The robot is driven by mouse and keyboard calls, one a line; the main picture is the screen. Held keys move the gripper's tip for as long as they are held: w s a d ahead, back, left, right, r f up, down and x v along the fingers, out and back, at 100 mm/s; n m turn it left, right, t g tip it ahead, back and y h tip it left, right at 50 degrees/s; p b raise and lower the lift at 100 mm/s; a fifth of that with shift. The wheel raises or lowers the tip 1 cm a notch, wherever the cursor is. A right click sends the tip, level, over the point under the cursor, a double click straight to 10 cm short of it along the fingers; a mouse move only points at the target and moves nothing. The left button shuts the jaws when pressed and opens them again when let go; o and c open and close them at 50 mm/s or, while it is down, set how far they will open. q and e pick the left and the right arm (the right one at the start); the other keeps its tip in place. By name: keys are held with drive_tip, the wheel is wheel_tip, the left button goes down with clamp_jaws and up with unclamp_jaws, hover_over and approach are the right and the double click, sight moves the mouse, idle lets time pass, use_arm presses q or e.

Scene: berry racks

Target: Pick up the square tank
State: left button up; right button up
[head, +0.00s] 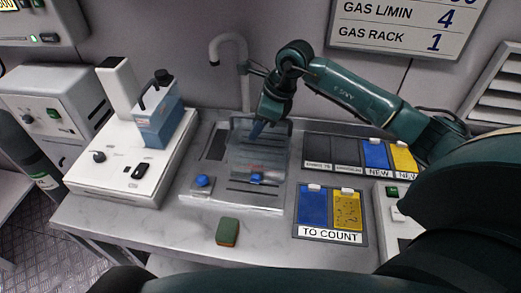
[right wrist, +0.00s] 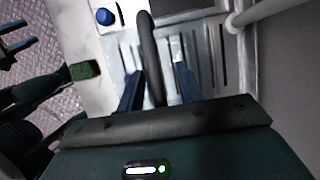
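The square tank (head: 243,160) appears to be the clear, see-through box on the grey sink-like unit in the middle of the bench, in the head view. My right gripper (head: 257,131) reaches down over its back part, fingers pointing down. In the right wrist view, the two blue fingers (right wrist: 160,88) stand apart, with a dark curved bar (right wrist: 148,50) between them. I cannot tell whether the fingers touch it. In that view, what looks like my left gripper (right wrist: 18,38) shows at the left edge, fingers apart and empty, away from the tank.
A blue box with a black handle (head: 160,122) stands on a white device at left. A green-brown sponge (head: 228,232) lies at the front, a grey curved pipe (head: 244,75) rises behind. Blue and yellow cards (head: 313,206) fill racks at right. The front left bench is clear.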

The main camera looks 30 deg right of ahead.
drive_tip(key=shift+c, duration=0.6)
clamp_jaws()
